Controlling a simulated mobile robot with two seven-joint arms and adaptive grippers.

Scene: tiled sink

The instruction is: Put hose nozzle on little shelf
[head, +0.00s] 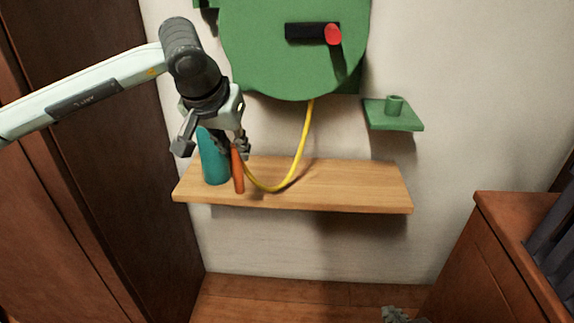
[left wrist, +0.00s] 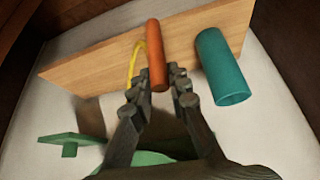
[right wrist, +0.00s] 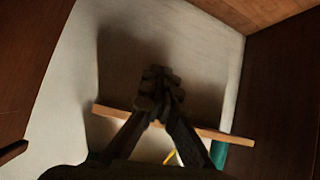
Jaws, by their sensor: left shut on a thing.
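The hose nozzle is an orange cylinder (head: 238,172), joined to a yellow hose (head: 301,150). My left gripper (head: 241,148) is shut on it and holds it upright by the wooden shelf. In the left wrist view the nozzle (left wrist: 157,52) sits between the fingers (left wrist: 158,88). The little shelf (head: 408,122) is a green plate on the wall, right of and above the wooden shelf, with a short green peg; it shows in the left wrist view (left wrist: 88,139). My right gripper (right wrist: 160,88) looks shut and empty below the wooden shelf; its tip shows in the head view (head: 396,314).
A teal cylinder (head: 213,162) stands on the wooden shelf (head: 340,187), close left of the nozzle. A green hose reel (head: 270,60) with a red-tipped black handle (head: 312,32) hangs above. The shelf's right part is clear. A brown cabinet (head: 500,255) stands at lower right.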

